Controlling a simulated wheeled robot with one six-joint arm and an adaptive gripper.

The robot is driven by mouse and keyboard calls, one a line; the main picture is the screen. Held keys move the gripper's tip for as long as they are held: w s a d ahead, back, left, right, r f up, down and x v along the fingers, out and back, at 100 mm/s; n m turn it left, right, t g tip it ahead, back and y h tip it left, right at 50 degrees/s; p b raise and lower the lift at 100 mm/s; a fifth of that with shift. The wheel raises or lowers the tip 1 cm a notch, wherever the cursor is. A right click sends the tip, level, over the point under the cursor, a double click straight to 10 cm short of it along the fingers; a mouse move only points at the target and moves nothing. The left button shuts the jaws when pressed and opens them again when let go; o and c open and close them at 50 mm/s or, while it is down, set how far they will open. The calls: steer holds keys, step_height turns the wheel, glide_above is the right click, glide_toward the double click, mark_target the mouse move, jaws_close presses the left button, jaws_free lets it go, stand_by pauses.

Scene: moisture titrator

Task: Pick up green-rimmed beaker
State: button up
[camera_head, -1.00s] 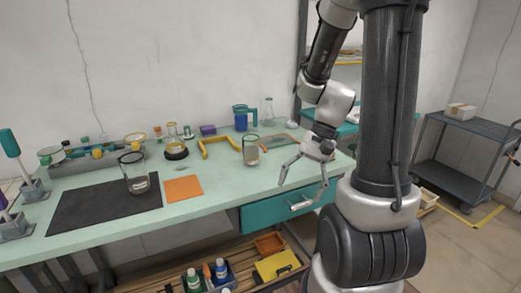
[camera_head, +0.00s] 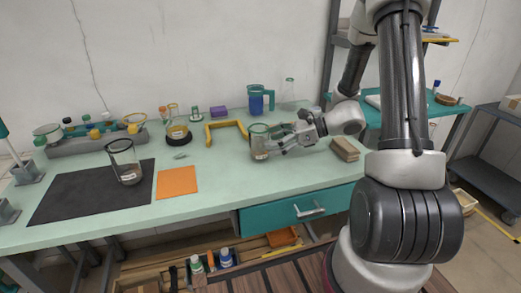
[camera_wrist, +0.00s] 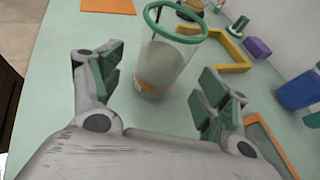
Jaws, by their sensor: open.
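The green-rimmed beaker (camera_head: 258,146) is a clear glass with a green rim and a pale label, standing upright on the bench. In the wrist view the beaker (camera_wrist: 165,66) stands just beyond and between the lines of my two fingers. My gripper (camera_head: 278,138) is at the beaker's right side in the head view, held low and roughly level. In the wrist view my gripper (camera_wrist: 160,92) is open and empty, with one green-padded finger on each side. Whether a finger touches the glass cannot be told.
A yellow bracket (camera_head: 210,133) lies behind the beaker, with a purple box (camera_head: 219,112) and a blue jug (camera_head: 257,103) farther back. An orange mat (camera_head: 178,182) and a dark mat (camera_head: 65,199) with another beaker (camera_head: 124,163) lie left. A brown block (camera_head: 345,149) is right.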

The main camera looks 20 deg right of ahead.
mark_target(259, 144)
steer(key=x, duration=0.5)
steer(key=shift+w, duration=0.1)
steer(key=shift+a, duration=0.1)
steer(key=c, duration=1.3)
